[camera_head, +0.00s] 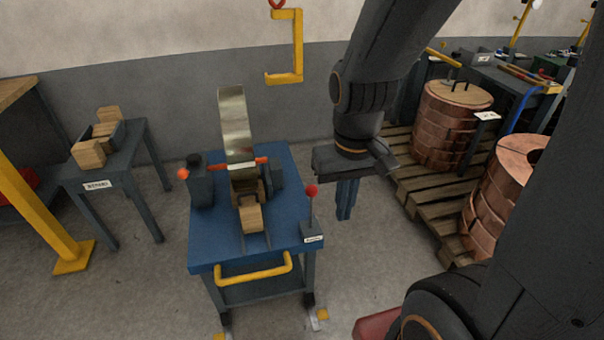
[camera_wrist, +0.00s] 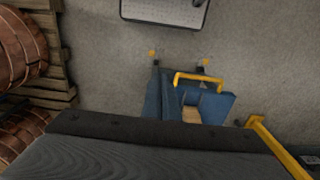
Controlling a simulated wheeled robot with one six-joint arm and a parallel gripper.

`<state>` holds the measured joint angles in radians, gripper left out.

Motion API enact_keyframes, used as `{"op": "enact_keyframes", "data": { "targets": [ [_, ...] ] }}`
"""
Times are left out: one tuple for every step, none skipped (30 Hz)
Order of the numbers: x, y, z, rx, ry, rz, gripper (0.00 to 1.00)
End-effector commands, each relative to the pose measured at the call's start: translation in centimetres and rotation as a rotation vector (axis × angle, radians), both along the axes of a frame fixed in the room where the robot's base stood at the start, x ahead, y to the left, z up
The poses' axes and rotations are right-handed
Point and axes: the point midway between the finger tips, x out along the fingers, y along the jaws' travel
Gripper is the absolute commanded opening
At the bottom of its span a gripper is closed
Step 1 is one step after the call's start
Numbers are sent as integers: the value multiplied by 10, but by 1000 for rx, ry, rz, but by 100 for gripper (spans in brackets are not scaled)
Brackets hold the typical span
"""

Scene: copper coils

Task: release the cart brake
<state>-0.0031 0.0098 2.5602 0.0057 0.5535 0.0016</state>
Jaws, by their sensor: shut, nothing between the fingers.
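The blue cart (camera_head: 205,245) stands in the middle of the head view, with a yellow handle (camera_head: 254,271) at its front. A lever with a red knob (camera_head: 311,190) rises upright from a small labelled block (camera_head: 312,238) at its front right corner; the label is too small to read. My gripper (camera_head: 346,216) points down, shut and empty, to the right of the lever and apart from it.
The cart carries a curved metal strip (camera_head: 236,125) on a wooden block. Copper coils (camera_head: 452,125) stand on a pallet (camera_head: 437,217) to the right. A small table (camera_head: 127,160) stands left, and a yellow hook (camera_head: 298,45) hangs behind. The floor between cart and pallet is clear.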

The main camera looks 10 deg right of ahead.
Motion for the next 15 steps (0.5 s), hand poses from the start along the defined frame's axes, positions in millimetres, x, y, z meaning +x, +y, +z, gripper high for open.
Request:
{"op": "enact_keyframes", "data": {
  "targets": [
    [2, 0, 0, 0, 0, 1, 0],
    [4, 0, 1, 0, 0, 2, 0],
    [10, 0, 2, -1, 1, 6, 0],
    [16, 1, 2, -1, 3, 10, 0],
    [24, 1, 4, -2, 4, 15, 0],
    [37, 2, 6, -4, 8, 23, 0],
    [49, 2, 7, -6, 9, 31, 0],
    [62, 3, 9, -7, 13, 39, 0],
    [81, 4, 11, -9, 17, 50, 0],
    [96, 5, 12, -11, 20, 60, 0],
    [112, 6, 12, -13, 24, 70, 0],
    [133, 8, 12, -16, 30, 84, 0],
    [148, 9, 12, -20, 33, 95, 0],
    [162, 10, 12, -22, 38, 105, 0],
    [181, 12, 11, -25, 42, 118, 0]
  ]
}}
